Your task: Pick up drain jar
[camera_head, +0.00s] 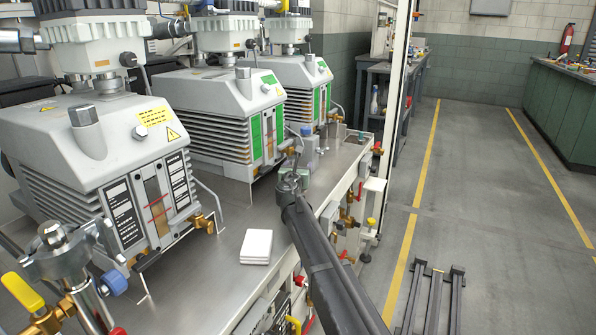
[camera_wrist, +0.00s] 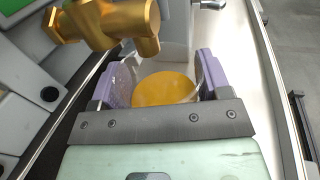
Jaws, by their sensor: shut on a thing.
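The drain jar (camera_wrist: 164,91) shows in the wrist view as a clear round vessel with amber-yellow liquid in it. My gripper (camera_wrist: 163,73) has its two purple pads on either side of the jar and is shut on it. A brass drain fitting (camera_wrist: 112,22) is just beyond the jar, to the upper left in the wrist view. In the head view my arm reaches to the bench's right edge, by the far pumps. The jar cannot be made out clearly there, and whether it is lifted cannot be told.
Several grey vacuum pumps (camera_head: 90,150) stand in a row on the steel bench (camera_head: 190,283). A stack of white pads (camera_head: 257,246) lies near the bench's front edge. Brass valves and pipes line the bench's right side.

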